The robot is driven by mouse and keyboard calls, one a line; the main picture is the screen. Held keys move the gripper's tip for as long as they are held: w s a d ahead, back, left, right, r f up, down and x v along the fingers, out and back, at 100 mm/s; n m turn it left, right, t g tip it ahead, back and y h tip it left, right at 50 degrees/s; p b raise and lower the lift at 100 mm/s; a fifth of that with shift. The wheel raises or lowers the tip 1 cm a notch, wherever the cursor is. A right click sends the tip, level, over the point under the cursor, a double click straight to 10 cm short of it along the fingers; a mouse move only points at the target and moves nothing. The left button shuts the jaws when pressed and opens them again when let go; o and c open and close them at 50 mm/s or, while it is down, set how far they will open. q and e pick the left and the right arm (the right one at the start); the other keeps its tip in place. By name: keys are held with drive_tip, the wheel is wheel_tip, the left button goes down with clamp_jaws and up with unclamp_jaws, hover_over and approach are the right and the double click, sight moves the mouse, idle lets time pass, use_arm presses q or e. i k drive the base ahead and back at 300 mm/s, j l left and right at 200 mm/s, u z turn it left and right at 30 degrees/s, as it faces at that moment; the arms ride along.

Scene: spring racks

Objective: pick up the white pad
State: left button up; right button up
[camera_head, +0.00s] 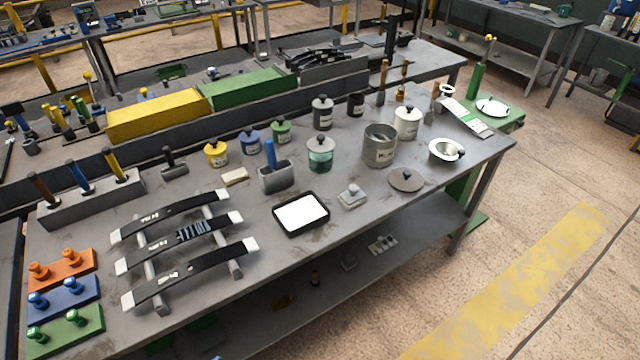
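A flat white rectangular pad (301,213) lies in a shallow black tray (301,234) near the front edge of the grey workbench (262,262), about mid-length. The tray's dark rim shows all round the pad. Neither of my grippers is in view, and nothing covers the pad.
Black leaf springs (172,250) on a rack stand left of the tray. A grey holder with a blue handle (270,155) is behind it, a small grey block (352,197) to its right. Jars, a grey can (380,146) and a round lid (406,180) stand further right.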

sight(354, 197)
drive_tip(key=i+l+u, duration=0.35)
drive_tip(key=l+u, duration=0.2)
drive_tip(key=i+l+u, duration=0.1)
drive_tip(key=l+u, duration=0.15)
